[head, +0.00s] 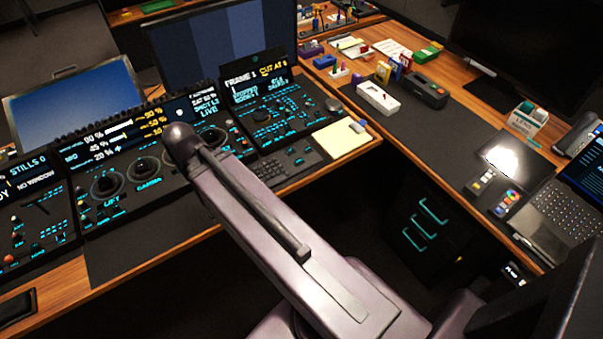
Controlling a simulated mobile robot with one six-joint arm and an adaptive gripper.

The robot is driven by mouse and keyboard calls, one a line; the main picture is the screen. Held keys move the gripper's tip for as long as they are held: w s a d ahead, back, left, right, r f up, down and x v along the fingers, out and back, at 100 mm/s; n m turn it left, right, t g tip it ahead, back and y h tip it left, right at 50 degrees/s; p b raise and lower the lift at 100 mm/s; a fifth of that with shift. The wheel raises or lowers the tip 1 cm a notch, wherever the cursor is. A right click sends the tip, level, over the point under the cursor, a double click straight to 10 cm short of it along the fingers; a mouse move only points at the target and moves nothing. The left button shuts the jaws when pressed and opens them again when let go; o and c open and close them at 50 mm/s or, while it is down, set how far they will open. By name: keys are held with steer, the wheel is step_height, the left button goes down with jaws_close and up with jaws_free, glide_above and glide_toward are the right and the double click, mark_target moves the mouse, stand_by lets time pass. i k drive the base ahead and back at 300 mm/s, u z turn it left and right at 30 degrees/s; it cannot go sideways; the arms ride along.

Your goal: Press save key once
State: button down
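The trackball panel (155,200) lies on the desk at left. It has round trackball rings, with "LIFT" and "GAMMA" lettering beneath two of them, and a lit readout strip (100,140) above. My arm crosses the picture from the lower right and its rounded upper joint hides the panel's right part. My gripper is not visible. I cannot make out a save key; small cyan-lit keys show on the panels, but their labels are too small to read.
A second panel (300,120) reading "FRAME 1" stands to the right, with a small keypad (268,172) and a yellow notepad (342,140) near it. Another panel (30,230) is at far left. Monitors (225,45) stand behind. A side desk (430,135) holds a laptop and small items.

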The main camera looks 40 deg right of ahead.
mark_target(300, 161)
steer(key=k, duration=1.8)
steer(key=z, duration=1.45)
steer(key=i, duration=1)
steer(key=u, duration=0.1)
